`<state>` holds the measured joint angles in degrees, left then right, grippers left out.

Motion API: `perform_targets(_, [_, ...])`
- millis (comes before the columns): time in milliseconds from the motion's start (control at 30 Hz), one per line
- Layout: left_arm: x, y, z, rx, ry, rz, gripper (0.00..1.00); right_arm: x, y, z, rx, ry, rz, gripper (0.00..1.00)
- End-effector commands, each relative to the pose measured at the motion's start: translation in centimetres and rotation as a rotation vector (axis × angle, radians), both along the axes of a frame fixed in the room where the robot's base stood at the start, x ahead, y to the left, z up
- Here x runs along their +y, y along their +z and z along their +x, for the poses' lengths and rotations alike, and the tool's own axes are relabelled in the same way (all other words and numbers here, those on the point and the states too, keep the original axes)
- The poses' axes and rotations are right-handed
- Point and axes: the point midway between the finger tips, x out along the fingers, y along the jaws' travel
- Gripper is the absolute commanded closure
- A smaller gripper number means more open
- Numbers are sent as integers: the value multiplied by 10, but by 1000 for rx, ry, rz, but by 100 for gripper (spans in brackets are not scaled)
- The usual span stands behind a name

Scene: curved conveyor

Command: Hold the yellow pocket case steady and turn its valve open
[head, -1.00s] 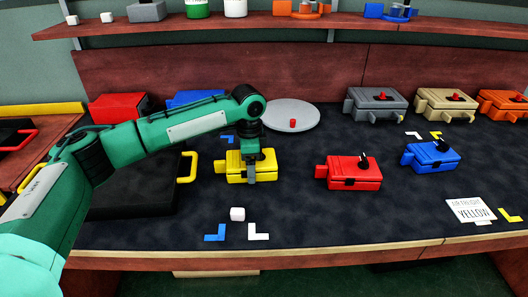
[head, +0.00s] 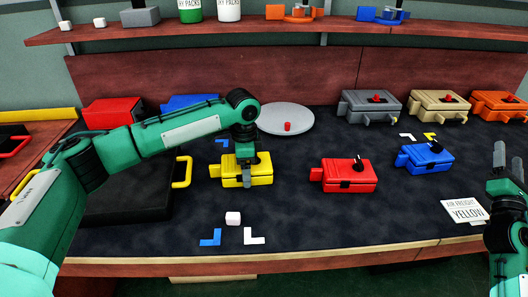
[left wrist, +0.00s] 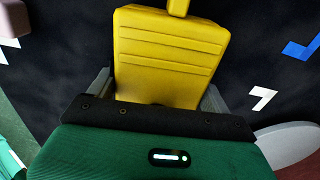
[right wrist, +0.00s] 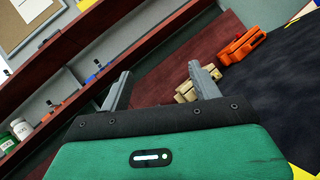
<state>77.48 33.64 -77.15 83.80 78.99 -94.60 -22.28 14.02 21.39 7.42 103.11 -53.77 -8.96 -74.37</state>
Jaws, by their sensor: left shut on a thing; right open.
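The yellow pocket case (head: 262,173) lies on the dark mat left of the middle in the head view. My left gripper (head: 244,178) comes down over it and is shut on it. In the left wrist view the ribbed yellow case (left wrist: 168,65) lies between the two grey fingers (left wrist: 157,95). I cannot make out its valve; my left gripper covers part of the top. My right gripper (head: 506,165) is at the right edge of the head view, fingers up, well away from the case. In the right wrist view its fingers (right wrist: 160,88) are apart and empty.
A red case (head: 349,176) and a blue case (head: 427,158) lie right of the yellow one. A round grey disc (head: 270,122) with a red knob lies behind. A card reading YELLOW (head: 463,210) lies near my right gripper.

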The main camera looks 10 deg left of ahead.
Motion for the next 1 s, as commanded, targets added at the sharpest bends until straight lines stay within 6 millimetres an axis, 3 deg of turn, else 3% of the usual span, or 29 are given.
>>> perform_targets(33, [0,0,0,0,0,0,55,24,7,17,-16,66,-41,36])
perform_targets(200, [0,0,0,0,0,0,55,116,19,58,-52,319,-180,36])
perform_targets(400, [0,0,0,0,0,0,55,230,26,83,-80,637,-353,36])
perform_targets(700, [0,0,0,0,0,0,55,381,18,78,-69,1116,-661,36])
perform_targets(900, [0,0,0,0,0,0,55,450,0,56,-6,1418,-891,36])
perform_targets(1000, [0,0,0,0,0,0,55,470,-10,45,41,1544,-1000,36])
